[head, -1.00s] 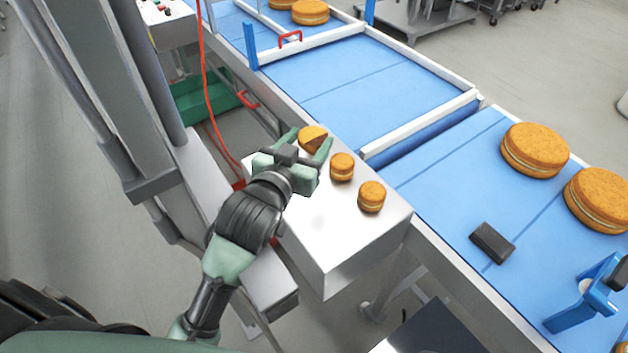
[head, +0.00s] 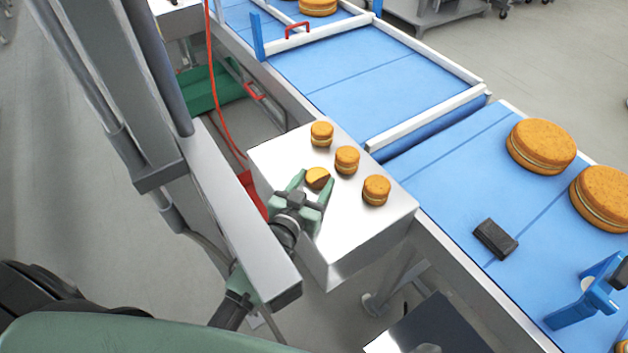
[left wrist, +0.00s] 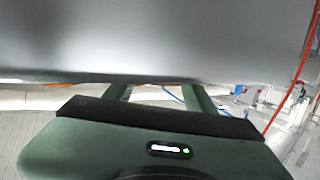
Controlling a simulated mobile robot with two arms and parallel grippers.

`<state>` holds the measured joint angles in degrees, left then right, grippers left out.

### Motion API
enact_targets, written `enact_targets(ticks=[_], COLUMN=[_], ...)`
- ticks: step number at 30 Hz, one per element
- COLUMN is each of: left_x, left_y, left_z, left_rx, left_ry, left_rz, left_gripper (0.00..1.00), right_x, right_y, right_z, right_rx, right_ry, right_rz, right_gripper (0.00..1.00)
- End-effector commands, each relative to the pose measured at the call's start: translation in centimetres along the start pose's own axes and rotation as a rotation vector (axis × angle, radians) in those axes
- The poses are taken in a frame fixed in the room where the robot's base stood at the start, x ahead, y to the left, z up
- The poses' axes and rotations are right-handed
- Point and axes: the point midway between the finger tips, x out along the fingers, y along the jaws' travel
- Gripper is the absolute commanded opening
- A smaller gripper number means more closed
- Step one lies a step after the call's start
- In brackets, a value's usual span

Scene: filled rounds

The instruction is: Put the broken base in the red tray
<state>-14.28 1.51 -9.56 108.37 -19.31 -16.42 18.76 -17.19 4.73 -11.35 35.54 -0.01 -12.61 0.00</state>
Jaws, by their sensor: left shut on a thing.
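The broken base (head: 317,178) is a small orange-brown round with a dark cut face. It is between the fingertips of my left gripper (head: 316,184), which is shut on it above the white table block. I cannot tell how high it is held. A red tray (head: 252,190) shows only partly, low beside the block's left side, mostly hidden by the grey beam. The left wrist view shows the two green fingers (left wrist: 160,93) against a large grey surface; the base is not clear there. My right gripper is not in view.
A grey beam (head: 240,215) and post stand at left. A red cable hangs behind. The blue conveyor (head: 450,180) at right carries large rounds (head: 541,146) and a black block (head: 495,239).

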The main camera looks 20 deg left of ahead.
Motion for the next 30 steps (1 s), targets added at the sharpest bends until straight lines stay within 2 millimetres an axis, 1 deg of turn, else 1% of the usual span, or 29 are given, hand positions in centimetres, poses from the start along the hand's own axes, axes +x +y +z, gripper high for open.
enact_targets(ticks=[4,7,8,9,10,22,26,30], left_x=[0.0,0.1,0.1,0.1,0.1,-0.2,-2.1,-5.1], left_y=[0.0,0.0,0.0,0.0,0.0,0.0,0.0,0.0], left_z=[0.0,0.3,0.3,0.2,0.2,-0.1,0.2,0.3], left_rx=[0.000,-0.001,-0.001,0.000,0.000,0.000,0.000,-0.001], left_ry=[0.001,0.000,0.000,0.001,0.000,0.000,-0.001,-0.003], left_rz=[0.000,0.000,0.000,0.000,0.000,0.000,0.001,0.001], left_gripper=[0.37,0.37,0.58,0.69,0.77,0.77,0.77,0.77], right_x=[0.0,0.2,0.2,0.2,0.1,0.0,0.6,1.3], right_y=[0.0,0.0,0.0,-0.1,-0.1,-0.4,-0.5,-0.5], right_z=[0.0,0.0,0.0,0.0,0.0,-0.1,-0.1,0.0], right_rx=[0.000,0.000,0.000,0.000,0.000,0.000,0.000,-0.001], right_ry=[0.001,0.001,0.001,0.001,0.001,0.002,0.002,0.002], right_rz=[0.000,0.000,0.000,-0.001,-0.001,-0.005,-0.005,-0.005], right_gripper=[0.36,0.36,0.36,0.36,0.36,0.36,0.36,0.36])
